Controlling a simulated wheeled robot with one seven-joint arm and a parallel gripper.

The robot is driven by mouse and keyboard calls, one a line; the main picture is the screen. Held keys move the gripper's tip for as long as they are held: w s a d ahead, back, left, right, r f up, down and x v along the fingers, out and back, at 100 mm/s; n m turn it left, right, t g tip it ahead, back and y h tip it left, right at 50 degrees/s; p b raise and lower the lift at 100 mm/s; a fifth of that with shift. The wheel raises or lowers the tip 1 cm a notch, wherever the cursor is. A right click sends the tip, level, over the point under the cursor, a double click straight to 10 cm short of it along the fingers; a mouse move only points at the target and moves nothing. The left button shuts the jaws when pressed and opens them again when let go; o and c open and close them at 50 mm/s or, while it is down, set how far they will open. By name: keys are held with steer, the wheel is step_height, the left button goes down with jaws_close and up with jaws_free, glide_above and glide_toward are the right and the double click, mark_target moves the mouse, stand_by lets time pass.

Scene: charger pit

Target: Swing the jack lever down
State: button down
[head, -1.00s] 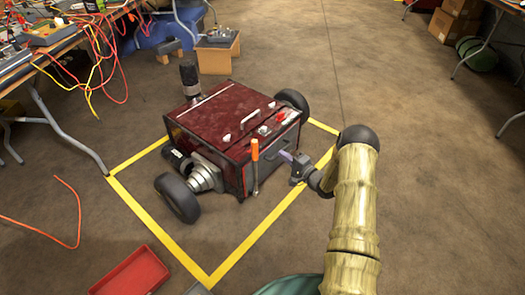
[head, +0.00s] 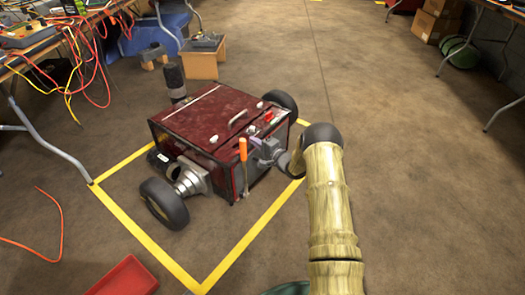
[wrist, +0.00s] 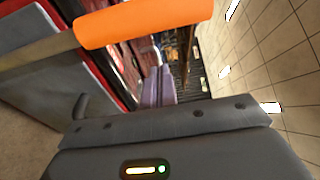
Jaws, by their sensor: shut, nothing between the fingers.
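The jack lever (head: 243,150) has an orange grip on a thin metal rod. It stands upright at the front of a dark red wheeled machine (head: 190,120). In the wrist view the orange grip (wrist: 145,25) crosses the top of the picture, close to the camera. My gripper (head: 257,146) is just right of the grip in the head view, at about its height. Its purple fingers (wrist: 158,86) are shut with nothing between them. I cannot tell whether they touch the lever.
The machine stands inside a yellow floor outline (head: 240,246). A red tray (head: 124,277) lies at the bottom left. A cluttered table (head: 40,48) with cables stands at the left. The floor to the right is open.

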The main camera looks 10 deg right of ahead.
steer(key=s+a+b, duration=0.1)
steer(key=s+a, duration=0.1)
steer(key=s, duration=0.1)
steer(key=shift+s+a+b, duration=0.1)
steer(key=shift+a+b, duration=0.1)
steer(key=shift+b, duration=0.1)
steer(key=shift+a, duration=0.1)
stand_by(0.4)
